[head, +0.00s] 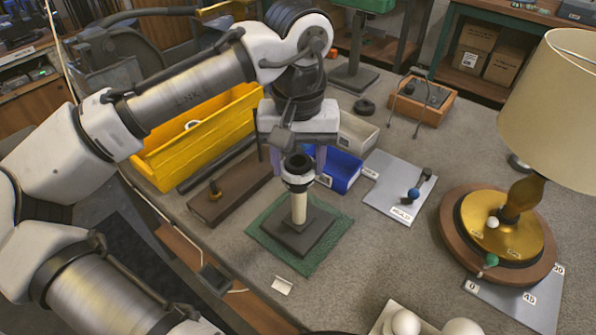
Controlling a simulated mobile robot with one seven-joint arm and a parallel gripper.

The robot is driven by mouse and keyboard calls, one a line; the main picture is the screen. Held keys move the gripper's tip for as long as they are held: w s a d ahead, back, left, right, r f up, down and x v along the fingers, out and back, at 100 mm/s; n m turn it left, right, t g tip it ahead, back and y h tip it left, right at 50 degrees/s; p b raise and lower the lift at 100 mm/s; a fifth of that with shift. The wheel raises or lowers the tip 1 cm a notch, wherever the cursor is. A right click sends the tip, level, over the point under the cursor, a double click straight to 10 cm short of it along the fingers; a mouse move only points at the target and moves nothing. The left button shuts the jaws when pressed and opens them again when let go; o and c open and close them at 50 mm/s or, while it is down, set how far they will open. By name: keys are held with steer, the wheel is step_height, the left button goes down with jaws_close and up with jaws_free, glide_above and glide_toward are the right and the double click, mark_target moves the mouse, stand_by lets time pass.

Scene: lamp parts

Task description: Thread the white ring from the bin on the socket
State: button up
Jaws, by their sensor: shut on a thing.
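The socket (299,161) is a black cylinder upright on a cream post (299,208), which rises from a dark square base (290,237) on a green mat (260,252). A white ring (298,181) shows around the socket's lower part; whether it is fully seated I cannot tell. My gripper (298,168) points down over the socket, its fingers to either side, shut on the white ring. The finger contact is small and partly hidden. The yellow bin (205,140) stands at the left, with a small white piece (192,124) inside.
A lamp with a cream shade (555,95) stands at the right. A blue bin (340,170) and a grey bin (357,132) stand close behind the socket. A brown board (228,190) lies left of the mat. White globes (406,322) are at the front edge.

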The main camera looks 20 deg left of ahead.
steer(key=shift+c, duration=0.6)
steer(key=shift+f, duration=0.1)
steer(key=shift+s+f, duration=0.1)
steer(key=shift+f, duration=0.05)
steer(key=m+p, duration=0.2)
steer(key=m, duration=0.2)
steer(key=shift+a+f+m+p, duration=0.15)
steer(key=shift+m+p, duration=0.3)
steer(key=shift+m, duration=1.05)
steer(key=shift+r+m+p, duration=0.2)
steer(key=shift+m+p, duration=0.25)
steer(key=shift+m, duration=0.55)
steer(key=m, duration=0.2)
steer(key=m+p, duration=0.1)
steer(key=m, duration=0.1)
steer(key=shift+a+f+m, duration=0.15)
steer(key=shift+m, duration=0.25)
